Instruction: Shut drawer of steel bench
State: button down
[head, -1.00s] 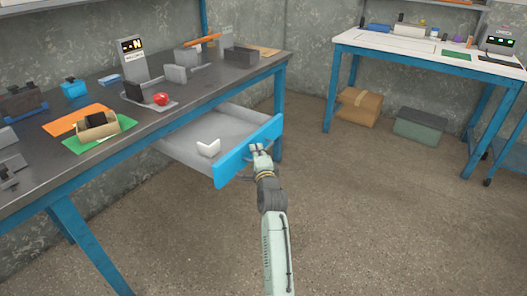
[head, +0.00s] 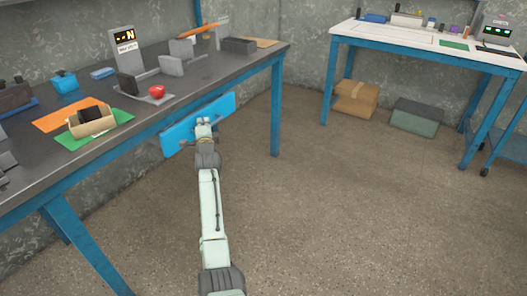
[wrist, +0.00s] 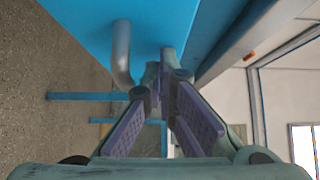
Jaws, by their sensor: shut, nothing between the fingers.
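The steel bench (head: 110,135) has a dark top and blue legs and fills the left of the head view. Its drawer (head: 218,106) shows only as a blue front close under the bench edge; the grey inside is hidden. My gripper (head: 203,122) is shut and empty, with its fingertips at the drawer front. In the wrist view the blue drawer front (wrist: 85,20) fills the top left, with a grey bar handle (wrist: 122,55). My gripper (wrist: 160,70) is beside this handle, its fingertips close to the front. I cannot tell whether they touch it.
On the bench stand a display stand (head: 125,50), a red ball-like thing (head: 156,91), a cardboard box (head: 92,122) and several small items. A white-topped table (head: 430,45) is at the back right, with boxes (head: 355,98) below. The floor (head: 350,210) between is clear.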

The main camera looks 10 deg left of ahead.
jog(key=shift+w+a+r+b, duration=0.1)
jog(key=shift+w+a+b, duration=0.1)
jog(key=shift+a, duration=0.3)
jog(key=shift+w+a+b, duration=0.15)
jog(key=shift+w+a, duration=0.05)
jog(key=shift+a, duration=0.3)
jog(key=shift+a, duration=0.1)
